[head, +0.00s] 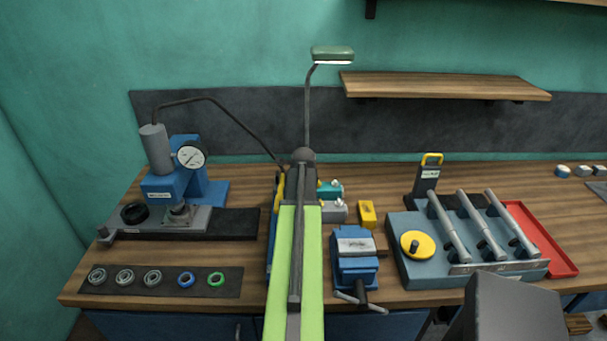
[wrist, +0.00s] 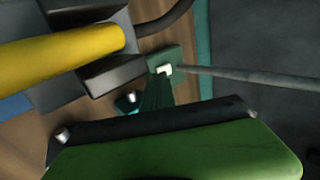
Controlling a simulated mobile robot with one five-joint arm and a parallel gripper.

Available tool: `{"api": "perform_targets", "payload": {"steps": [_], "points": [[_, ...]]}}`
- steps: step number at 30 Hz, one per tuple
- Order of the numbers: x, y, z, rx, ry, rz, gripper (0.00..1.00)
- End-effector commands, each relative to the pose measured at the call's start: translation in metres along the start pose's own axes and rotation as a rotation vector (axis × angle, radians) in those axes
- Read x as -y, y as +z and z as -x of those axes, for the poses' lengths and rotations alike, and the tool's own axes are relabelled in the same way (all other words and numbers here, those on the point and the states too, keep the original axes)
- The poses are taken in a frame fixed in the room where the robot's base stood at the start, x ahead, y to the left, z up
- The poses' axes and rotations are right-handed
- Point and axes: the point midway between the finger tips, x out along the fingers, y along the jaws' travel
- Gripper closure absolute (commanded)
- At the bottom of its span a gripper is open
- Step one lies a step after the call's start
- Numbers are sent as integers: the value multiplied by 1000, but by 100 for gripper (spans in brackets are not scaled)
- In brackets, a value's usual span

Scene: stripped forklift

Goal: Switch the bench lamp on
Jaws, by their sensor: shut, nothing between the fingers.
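The bench lamp has a green shade (head: 333,55) on a thin dark stem (head: 307,105) at the back of the bench. In the wrist view a grey rod, seemingly its stem (wrist: 250,76), runs right from a small dark green block (wrist: 160,58), seemingly its base. A small white piece (wrist: 165,69), perhaps the switch, shows on that block. My gripper (wrist: 159,80) is shut and empty. Its tapered fingers end close to the white piece; I cannot tell whether they touch. In the head view my arm hides the lamp base and the gripper.
A blue press (head: 172,185) with a gauge stands left of my arm. A teal box (head: 331,189), a yellow block (head: 367,213) and a blue vise (head: 356,262) stand right of it. A yellow handle (wrist: 60,48) and grey blocks lie close by in the wrist view.

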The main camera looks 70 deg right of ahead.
Motion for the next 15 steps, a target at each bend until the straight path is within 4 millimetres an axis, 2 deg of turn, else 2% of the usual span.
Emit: {"api": "perform_targets", "payload": {"steps": [1,7,11,15], "points": [[-1,2,17,1,0,1,100],[-12,11,57,4,0,4,100],[-18,14,70,5,0,6,100],[-20,15,70,5,0,6,100]]}}
